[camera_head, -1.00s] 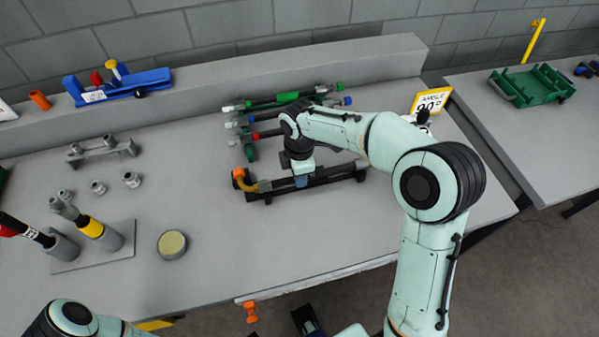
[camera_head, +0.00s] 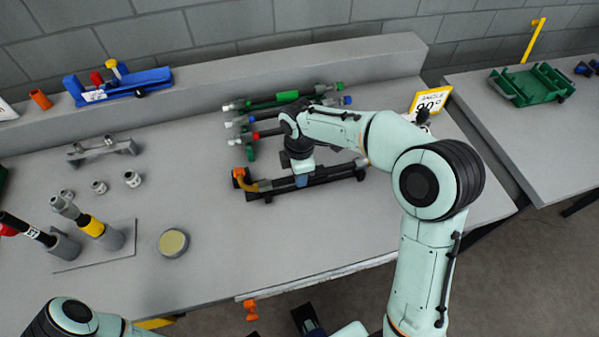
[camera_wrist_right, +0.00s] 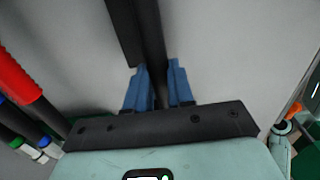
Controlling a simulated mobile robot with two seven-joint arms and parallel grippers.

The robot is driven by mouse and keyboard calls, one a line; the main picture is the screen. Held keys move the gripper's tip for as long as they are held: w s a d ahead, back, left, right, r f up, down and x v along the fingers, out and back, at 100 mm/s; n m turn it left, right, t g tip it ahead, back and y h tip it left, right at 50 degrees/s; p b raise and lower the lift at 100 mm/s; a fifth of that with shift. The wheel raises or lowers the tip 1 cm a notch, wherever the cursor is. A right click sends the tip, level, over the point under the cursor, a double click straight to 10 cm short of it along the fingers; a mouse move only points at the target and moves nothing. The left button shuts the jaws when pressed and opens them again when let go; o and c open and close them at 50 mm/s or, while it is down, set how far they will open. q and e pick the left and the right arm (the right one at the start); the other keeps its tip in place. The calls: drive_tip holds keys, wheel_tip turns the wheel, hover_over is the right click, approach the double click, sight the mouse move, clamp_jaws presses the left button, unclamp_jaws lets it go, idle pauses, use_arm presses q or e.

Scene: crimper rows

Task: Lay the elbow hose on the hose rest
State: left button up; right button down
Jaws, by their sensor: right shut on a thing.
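The elbow hose (camera_head: 262,186) is dark along its length, with a grey fitting and an orange-yellow bent end at the left. It lies along the long black hose rest (camera_head: 359,172) in the middle of the bench; I cannot tell whether it touches the rest along its whole length. My right gripper (camera_head: 301,181) points down over the middle of the hose and is shut on it. In the right wrist view the blue fingers (camera_wrist_right: 160,88) stand on both sides of the dark hose (camera_wrist_right: 151,40). My left gripper is out of view; only part of its arm shows at bottom left.
Several hoses with coloured ends lie on a rack (camera_head: 249,150) just behind. An angle sign (camera_head: 430,101) stands at the right. A round tin (camera_head: 173,243), small grey fittings (camera_head: 132,179) and a base plate (camera_head: 70,262) with upright tools are at the left. The bench front is clear.

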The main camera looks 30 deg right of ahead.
idle(0.3)
drive_tip(key=c, duration=0.9)
unclamp_jaws()
drive_tip(key=shift+f, duration=0.1)
wheel_tip(320, 180, up, 14)
drive_tip(key=p, duration=0.2)
drive_tip(key=shift+f, duration=0.25)
